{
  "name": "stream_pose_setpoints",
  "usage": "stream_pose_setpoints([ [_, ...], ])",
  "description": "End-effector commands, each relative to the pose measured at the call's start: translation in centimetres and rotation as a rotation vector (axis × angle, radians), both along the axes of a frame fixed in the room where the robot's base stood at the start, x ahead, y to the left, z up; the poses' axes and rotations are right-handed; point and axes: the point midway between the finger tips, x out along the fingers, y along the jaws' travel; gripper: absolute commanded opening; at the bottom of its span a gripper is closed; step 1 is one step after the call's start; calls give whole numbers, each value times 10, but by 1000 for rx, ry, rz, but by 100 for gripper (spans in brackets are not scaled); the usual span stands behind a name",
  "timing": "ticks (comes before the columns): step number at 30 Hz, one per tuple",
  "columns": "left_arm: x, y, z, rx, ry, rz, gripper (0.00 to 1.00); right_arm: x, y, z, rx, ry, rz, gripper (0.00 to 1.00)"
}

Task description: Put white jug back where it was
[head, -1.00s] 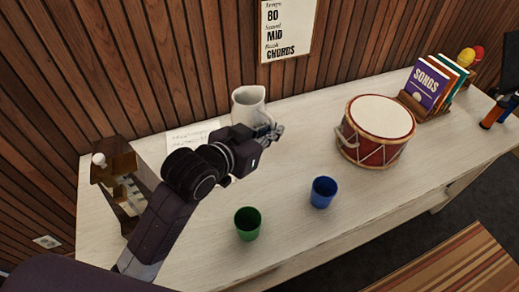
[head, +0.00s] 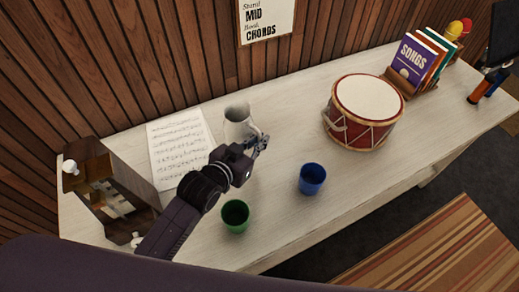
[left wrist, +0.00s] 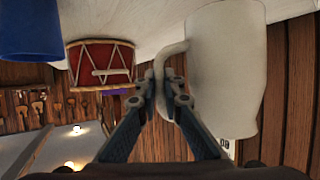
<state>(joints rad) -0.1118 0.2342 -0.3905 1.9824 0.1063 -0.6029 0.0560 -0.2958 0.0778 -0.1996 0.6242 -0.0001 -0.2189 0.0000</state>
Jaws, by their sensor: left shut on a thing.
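The white jug (head: 238,122) is upright at the back of the pale table (head: 289,222), in front of the wood wall. My left gripper (head: 262,143) is at its right side. In the left wrist view, my left gripper (left wrist: 166,100) is shut on the jug's handle, and the jug's body (left wrist: 227,65) fills the right part. I cannot tell whether the jug's base touches the table. My right gripper is not in view.
A green cup (head: 235,215) and a blue cup (head: 312,179) stand near the front. A red drum (head: 362,135) is right of the jug. A music sheet (head: 180,150) lies left of it. A wooden box (head: 92,165) stands at the left end; books (head: 415,62) stand far right.

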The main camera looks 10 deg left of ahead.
Motion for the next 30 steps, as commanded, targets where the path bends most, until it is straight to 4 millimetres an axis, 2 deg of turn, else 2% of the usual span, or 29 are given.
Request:
stream_pose_setpoints([
  [5,2,0,-11,-1,-7,0,0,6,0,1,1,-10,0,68],
  [14,1,0,-47,0,-5,0,0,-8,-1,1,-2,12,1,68],
  [26,1,0,-52,-1,-8,0,0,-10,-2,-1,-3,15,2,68],
  [27,0,0,-54,-1,-2,0,10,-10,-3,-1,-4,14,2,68],
  [30,0,0,-54,0,-1,0,21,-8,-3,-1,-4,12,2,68],
])
